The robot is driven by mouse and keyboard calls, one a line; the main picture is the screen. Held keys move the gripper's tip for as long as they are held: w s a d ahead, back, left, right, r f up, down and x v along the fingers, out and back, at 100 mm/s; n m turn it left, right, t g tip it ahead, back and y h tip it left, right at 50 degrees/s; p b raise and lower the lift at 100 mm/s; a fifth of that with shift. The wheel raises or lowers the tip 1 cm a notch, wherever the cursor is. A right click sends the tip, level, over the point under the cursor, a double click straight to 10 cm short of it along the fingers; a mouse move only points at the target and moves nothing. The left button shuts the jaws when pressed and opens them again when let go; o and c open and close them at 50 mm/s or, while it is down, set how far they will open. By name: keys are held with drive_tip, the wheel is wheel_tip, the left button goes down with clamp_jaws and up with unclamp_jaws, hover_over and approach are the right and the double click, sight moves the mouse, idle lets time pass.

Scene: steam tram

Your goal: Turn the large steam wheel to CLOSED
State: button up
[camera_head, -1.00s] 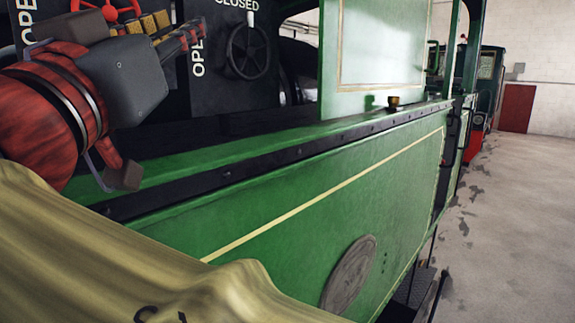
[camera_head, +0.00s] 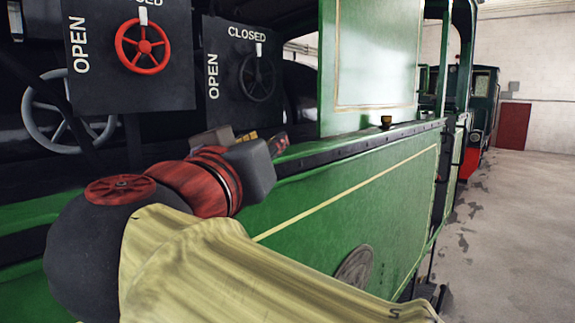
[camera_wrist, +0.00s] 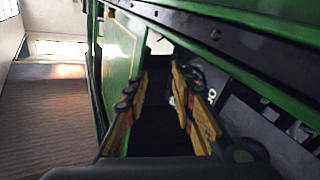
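Three handwheels show in the head view; I cannot tell for sure which is the large steam wheel. A red wheel (camera_head: 143,46) sits on a dark panel marked OPEN, its other word cut off at the top edge. A black wheel (camera_head: 257,78) sits on a second panel marked OPEN and CLOSED; a white marker stands above it, under CLOSED. A bigger grey wheel (camera_head: 42,128) is farther left, partly hidden by the red wheel's panel. My gripper (camera_head: 247,136) is below the black wheel, partly hidden by my wrist. In the wrist view its fingers (camera_wrist: 159,74) are apart and empty.
The tram's green side wall (camera_head: 350,190) with its dark top rail runs below and right of my arm. A pale green upright panel (camera_head: 372,55) stands right of the black wheel. Open floor (camera_head: 520,230) lies at the right.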

drive_tip(key=shift+g, duration=0.5)
drive_tip(key=shift+w+d+f, duration=0.2)
drive_tip(key=shift+d+f, duration=0.45)
drive_tip(key=shift+f, duration=0.15)
drive_tip(key=shift+w+d+f, duration=0.2)
drive_tip(key=shift+d+f, duration=0.45)
drive_tip(key=shift+f, duration=0.15)
drive_tip(key=s+d+f+g+b, duration=0.1)
drive_tip(key=d+f+g+b, duration=0.1)
drive_tip(key=d+f, duration=0.5)
drive_tip(key=s+d+f+g+b, duration=0.1)
drive_tip(key=d+f+g+b, duration=0.2)
drive_tip(key=f, duration=0.8)
drive_tip(key=s+d+f+g+b, duration=0.1)
drive_tip(key=d+f+g+b, duration=0.1)
drive_tip(key=d+f, duration=0.6)
drive_tip(key=s+f+g+y+b, duration=0.1)
drive_tip(key=s+f+b, duration=0.2)
drive_tip(key=f, duration=0.7)
drive_tip(key=s+d+f+g+y+b, duration=0.1)
drive_tip(key=s+f+g+b, duration=0.1)
drive_tip(key=s+f, duration=0.4)
drive_tip(key=s+d+f+g+y+b, duration=0.1)
drive_tip(key=s+f+b, duration=0.2)
drive_tip(key=f, duration=1.3)
drive_tip(key=shift+s+m+g+y+b, duration=0.3)
drive_tip(key=shift+s+m+y, duration=0.1)
drive_tip(key=shift+s, duration=0.65)
drive_tip(key=shift+d+f, duration=0.1)
drive_tip(key=c, duration=0.3)
